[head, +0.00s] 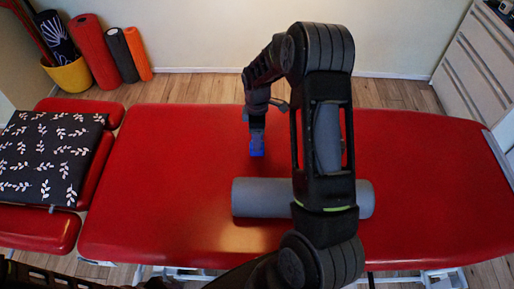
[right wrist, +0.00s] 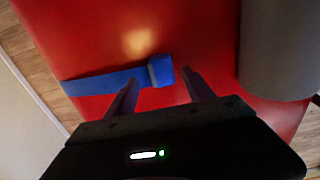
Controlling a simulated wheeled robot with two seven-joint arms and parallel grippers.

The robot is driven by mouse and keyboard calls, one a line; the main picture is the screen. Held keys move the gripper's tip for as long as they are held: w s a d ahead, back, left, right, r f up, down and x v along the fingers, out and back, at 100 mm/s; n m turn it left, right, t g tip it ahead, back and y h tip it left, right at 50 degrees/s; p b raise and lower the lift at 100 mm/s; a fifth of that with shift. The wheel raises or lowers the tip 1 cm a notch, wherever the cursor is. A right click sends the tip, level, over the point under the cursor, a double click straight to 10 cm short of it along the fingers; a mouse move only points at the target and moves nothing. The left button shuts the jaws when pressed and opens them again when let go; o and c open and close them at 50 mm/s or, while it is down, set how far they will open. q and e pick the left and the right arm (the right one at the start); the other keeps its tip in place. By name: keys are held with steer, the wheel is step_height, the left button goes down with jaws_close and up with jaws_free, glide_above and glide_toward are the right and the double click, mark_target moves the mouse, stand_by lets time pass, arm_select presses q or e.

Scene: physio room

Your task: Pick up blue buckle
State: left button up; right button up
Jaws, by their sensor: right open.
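The blue buckle (right wrist: 160,70) is a chunky block at the end of a flat blue strap (right wrist: 100,84), lying on the red treatment table. In the head view a small patch of the blue thing (head: 257,148) shows just below my right gripper (head: 257,128), which hides the rest. In the right wrist view my right gripper (right wrist: 161,78) is open. Its two fingers are on either side of the buckle's near side, with the buckle around the gap at their tips. I cannot tell whether they touch it. My left gripper is not in view.
A grey foam roller (head: 262,198) lies on the red table (head: 180,160), partly behind my right arm; it also shows close to the right finger in the right wrist view (right wrist: 280,45). A patterned dark cushion (head: 45,155) lies at the left end. The table's right part is clear.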

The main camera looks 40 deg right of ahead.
mark_target(261, 153)
step_height(261, 153, down, 5)
steer(key=shift+s+a+r+p, duration=0.1)
steer(key=shift+a+p, duration=0.05)
steer(key=shift+p, duration=0.65)
jaws_close()
stand_by(0.5)
